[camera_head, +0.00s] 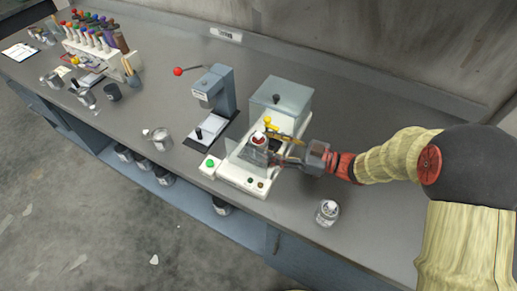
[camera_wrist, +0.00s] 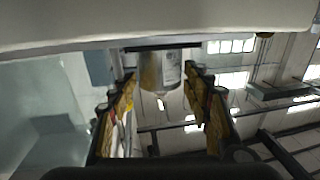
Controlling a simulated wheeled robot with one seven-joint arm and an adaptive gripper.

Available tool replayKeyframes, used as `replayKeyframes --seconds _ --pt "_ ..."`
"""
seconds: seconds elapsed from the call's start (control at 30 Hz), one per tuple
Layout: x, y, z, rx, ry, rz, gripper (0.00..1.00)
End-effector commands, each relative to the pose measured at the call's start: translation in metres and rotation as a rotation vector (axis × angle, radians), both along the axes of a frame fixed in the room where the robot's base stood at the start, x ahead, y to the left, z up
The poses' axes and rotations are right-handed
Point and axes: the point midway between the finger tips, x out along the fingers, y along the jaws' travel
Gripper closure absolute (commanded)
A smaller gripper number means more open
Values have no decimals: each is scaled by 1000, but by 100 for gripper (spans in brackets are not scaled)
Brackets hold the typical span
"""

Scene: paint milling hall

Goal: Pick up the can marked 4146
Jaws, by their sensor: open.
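That view looks upside down, and the label's writing is not legible. Another labelled can (camera_head: 327,212) stands on the bench at the right, below my arm; its mark is unreadable too.
A grey box-shaped housing (camera_head: 280,100) rises behind the can. A grey press-like device (camera_head: 215,92) with a red-knobbed lever stands to the left. Another can (camera_head: 160,138) is near the bench's front edge. The bench right of my arm is clear.

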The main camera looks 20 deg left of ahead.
Motion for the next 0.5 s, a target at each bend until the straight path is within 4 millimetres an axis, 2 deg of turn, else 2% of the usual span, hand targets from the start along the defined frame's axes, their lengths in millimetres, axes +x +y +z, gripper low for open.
replayKeyframes --seconds 0.1,0.33,0.5 --pt "-1 10 0 0 -1 0 51" --pt "0 11 2 0 -1 -1 51" --pt "0 11 1 0 -1 -1 60"
